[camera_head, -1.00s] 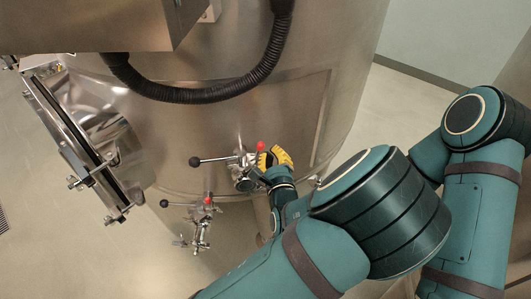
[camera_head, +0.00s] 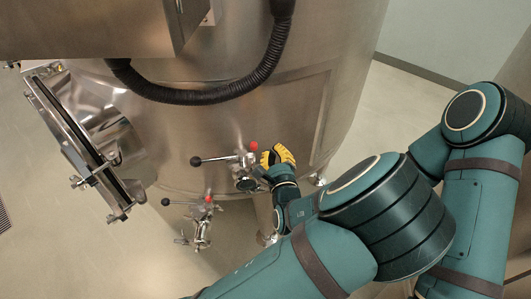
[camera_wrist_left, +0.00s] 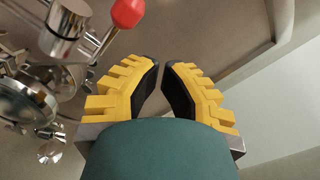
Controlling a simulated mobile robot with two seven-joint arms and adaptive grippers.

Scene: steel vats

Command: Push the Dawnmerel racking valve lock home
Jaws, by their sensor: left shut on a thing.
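The upper steel valve (camera_head: 243,172) sits low on the vat wall, with a black-knobbed lever (camera_head: 196,161) pointing left and a red knob (camera_head: 254,146) at its right. No name is readable on it. In the left wrist view the red knob (camera_wrist_left: 127,12) tops a thin metal stem, left of the fingertips. My left gripper (camera_head: 273,157), with yellow fingers, is just right of the red knob. In the left wrist view its fingers (camera_wrist_left: 159,65) are drawn close together. What they hold cannot be made out; the red knob is outside them. My right gripper is out of view.
A second valve (camera_head: 203,222) with its own red knob hangs lower left. An open hatch door (camera_head: 75,150) juts out at the left. A black ribbed hose (camera_head: 205,95) loops above the valves. The vat wall (camera_head: 310,120) right of my gripper is bare.

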